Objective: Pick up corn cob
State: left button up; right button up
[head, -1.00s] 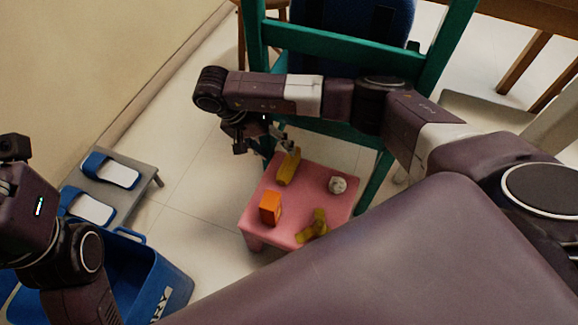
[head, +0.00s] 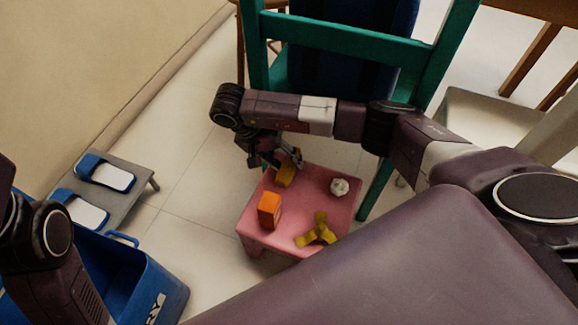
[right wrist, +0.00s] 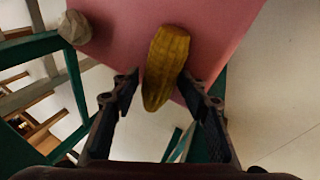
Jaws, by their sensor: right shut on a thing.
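The yellow corn cob (head: 286,175) is at the far left edge of the small pink table (head: 318,186). My right gripper (head: 288,157) reaches down to it from behind and is shut on it. In the right wrist view the corn cob (right wrist: 166,65) lies lengthwise, with its near end between the fingertips of the right gripper (right wrist: 158,82). A slim gap seems to show beside the fingers there. I cannot tell whether the cob is clear of the tabletop. My left gripper is outside the head view; only part of that arm shows at the left edge.
The table also holds an orange block (head: 269,210), a whitish round item (head: 340,187) and a yellow branching item (head: 316,232). A green chair (head: 345,42) stands close behind. A blue bin (head: 150,275) and a grey rack with blue slippers (head: 125,200) are at left.

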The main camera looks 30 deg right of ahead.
jog(key=c, duration=0.9)
jog(key=shift+r, duration=0.1)
